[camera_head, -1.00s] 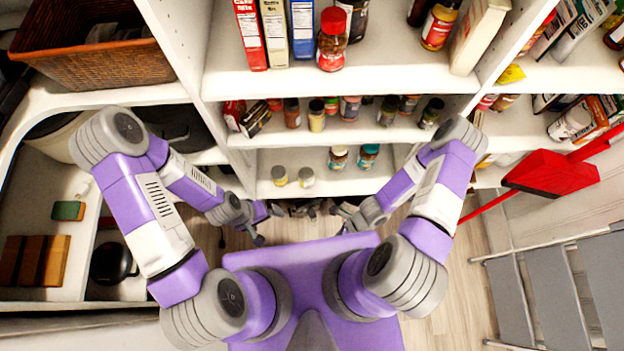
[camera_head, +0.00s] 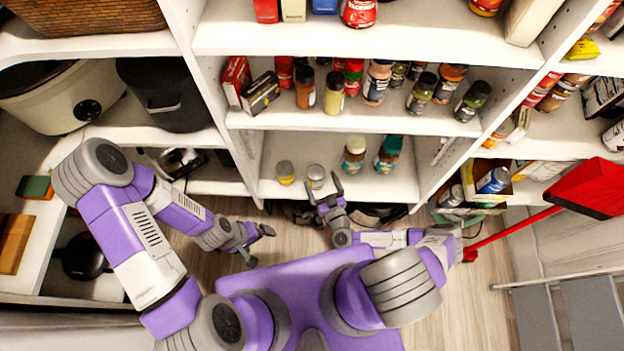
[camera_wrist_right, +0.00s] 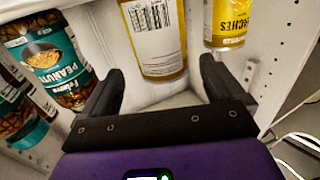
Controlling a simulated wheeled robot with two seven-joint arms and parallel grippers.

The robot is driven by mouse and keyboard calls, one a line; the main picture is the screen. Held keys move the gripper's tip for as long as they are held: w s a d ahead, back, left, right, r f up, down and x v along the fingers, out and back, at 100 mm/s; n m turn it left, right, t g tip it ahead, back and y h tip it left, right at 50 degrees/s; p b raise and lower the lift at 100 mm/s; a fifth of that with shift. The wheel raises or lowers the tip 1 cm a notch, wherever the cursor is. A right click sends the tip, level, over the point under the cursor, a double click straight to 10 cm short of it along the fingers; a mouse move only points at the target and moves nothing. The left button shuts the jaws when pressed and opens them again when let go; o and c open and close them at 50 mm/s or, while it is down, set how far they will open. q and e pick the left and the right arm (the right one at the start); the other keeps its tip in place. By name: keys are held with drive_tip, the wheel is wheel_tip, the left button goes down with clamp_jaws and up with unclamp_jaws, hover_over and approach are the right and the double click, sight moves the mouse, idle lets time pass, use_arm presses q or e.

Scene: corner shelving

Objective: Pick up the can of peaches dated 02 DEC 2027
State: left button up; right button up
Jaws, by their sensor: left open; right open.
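Two short cans stand on the low shelf in the head view: a yellow-sided can (camera_head: 286,173) and a grey-topped can (camera_head: 316,177). My right gripper (camera_head: 324,191) is open, its fingers at the grey-topped can. In the right wrist view a can with a white printed label and barcode (camera_wrist_right: 155,38) stands ahead of the open, empty fingers (camera_wrist_right: 160,88), between their lines. A yellow can lettered "ACHES" (camera_wrist_right: 229,22) is to its right. No date is readable on either. My left gripper (camera_head: 262,245) is open and empty, low in front of the shelving.
Two lidded jars (camera_head: 354,155) (camera_head: 388,154) stand right of the cans in the head view; a peanuts jar (camera_wrist_right: 50,58) is close to the left finger in the wrist view. The shelf above holds several spice jars. Shelf side walls bound the bay.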

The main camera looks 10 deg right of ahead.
sight(313, 166)
drive_tip(key=w, duration=0.2)
drive_tip(key=w+b, duration=0.1)
drive_tip(key=w, duration=0.1)
drive_tip(key=w+a, duration=0.1)
drive_tip(key=w, duration=0.1)
drive_tip(key=shift+w, duration=0.15)
drive_tip(key=shift+c, duration=0.3)
drive_tip(key=shift+r, duration=0.1)
drive_tip(key=c, duration=1.2)
drive_tip(key=shift+c, duration=0.2)
